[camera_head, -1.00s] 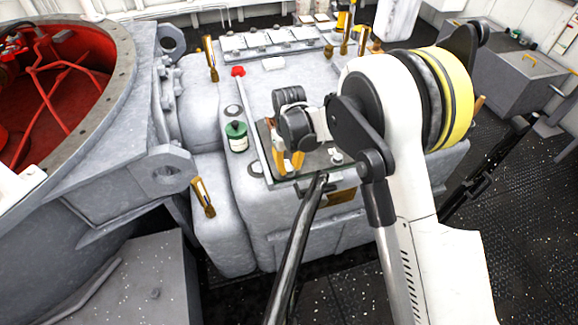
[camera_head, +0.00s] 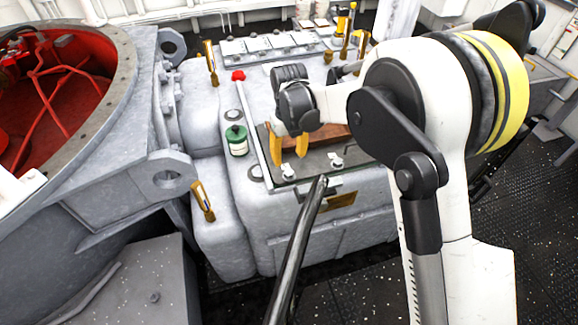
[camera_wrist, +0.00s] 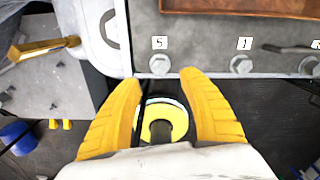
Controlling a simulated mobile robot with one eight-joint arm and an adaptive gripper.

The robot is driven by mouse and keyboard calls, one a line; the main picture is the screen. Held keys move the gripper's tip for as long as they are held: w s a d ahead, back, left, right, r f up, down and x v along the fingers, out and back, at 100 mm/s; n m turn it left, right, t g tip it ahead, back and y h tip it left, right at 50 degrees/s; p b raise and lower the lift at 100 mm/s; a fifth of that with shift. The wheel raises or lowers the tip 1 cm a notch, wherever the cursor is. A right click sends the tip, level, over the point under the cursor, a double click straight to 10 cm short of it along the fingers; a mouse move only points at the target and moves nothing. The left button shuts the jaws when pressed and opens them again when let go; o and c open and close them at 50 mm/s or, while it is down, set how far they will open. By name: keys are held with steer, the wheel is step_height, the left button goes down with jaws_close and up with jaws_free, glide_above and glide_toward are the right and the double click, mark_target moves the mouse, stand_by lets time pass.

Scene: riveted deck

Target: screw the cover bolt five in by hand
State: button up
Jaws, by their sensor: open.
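The cover plate (camera_head: 318,166) lies on top of the grey housing, with a copper-brown panel (camera_wrist: 240,8) on it. Cover bolt five (camera_wrist: 159,65), a grey hex head under the label 5, sits at the plate's edge. In the head view a bolt (camera_head: 288,174) shows just below my fingers. Bolt 1 (camera_wrist: 241,65) is to its right, apart from my fingers. My gripper (camera_wrist: 158,84) is open, its yellow fingers spread either side of bolt five's line. It also shows in the head view (camera_head: 288,162). Nothing is between the fingers. How deep bolt five sits cannot be told.
A dark pole (camera_head: 300,240) rises in front of the housing. Brass handles (camera_head: 203,200) stick out at the left. A red-lined round opening (camera_head: 50,90) is far left.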

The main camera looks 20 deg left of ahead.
mark_target(288, 172)
step_height(288, 172, up, 5)
steer(key=shift+f, duration=0.1)
stand_by(0.3)
step_height(288, 172, down, 12)
steer(key=m, duration=2.9)
steer(key=shift+a+f+m, duration=0.15)
steer(key=shift+f+m, duration=0.1)
steer(key=shift+m, duration=0.15)
